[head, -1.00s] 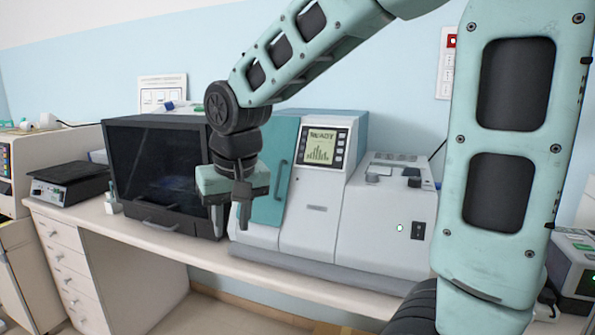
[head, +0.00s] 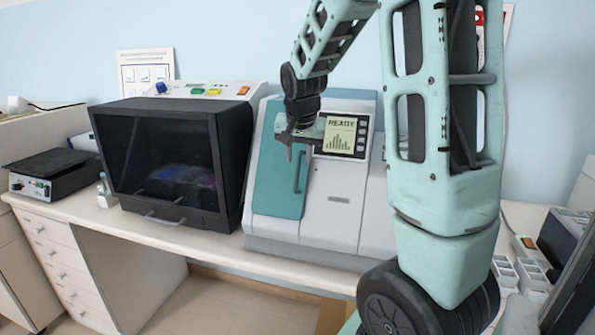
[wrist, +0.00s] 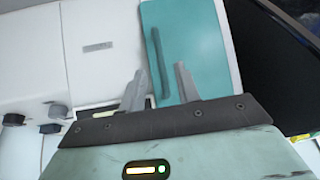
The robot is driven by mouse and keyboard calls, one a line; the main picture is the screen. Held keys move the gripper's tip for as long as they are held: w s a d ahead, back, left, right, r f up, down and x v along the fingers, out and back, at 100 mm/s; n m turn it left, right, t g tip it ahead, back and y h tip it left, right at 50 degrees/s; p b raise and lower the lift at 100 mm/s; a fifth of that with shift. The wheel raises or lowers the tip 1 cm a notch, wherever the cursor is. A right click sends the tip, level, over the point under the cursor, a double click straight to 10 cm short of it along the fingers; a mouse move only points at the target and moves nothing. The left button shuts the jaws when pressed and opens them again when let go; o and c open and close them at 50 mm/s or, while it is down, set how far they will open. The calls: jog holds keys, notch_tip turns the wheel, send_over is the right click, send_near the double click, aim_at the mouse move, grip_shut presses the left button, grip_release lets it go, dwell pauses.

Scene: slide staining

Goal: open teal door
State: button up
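The teal door (head: 275,185) is a tall panel on the front of a white and grey machine (head: 333,205). It appears shut and has a vertical dark teal bar handle (head: 298,171) along its right side. In the wrist view the door (wrist: 205,50) is beyond my fingers, with the handle (wrist: 158,66) between the lines of the two fingertips. My gripper (head: 303,150) is open and empty near the upper part of the door, around handle height or a little above. Its fingers (wrist: 160,78) are apart, and I see no contact with the handle.
A screen (head: 341,136) is right of the door. A black glass-fronted cabinet (head: 165,165) stands close on the left, its control panel on top. A black-topped device (head: 57,172) is farther left. The white counter (head: 190,237) has a narrow clear front strip.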

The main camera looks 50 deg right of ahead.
aim_at(298, 172)
jog(key=p+x, duration=0.1)
jog(key=x, duration=0.6)
grip_shut()
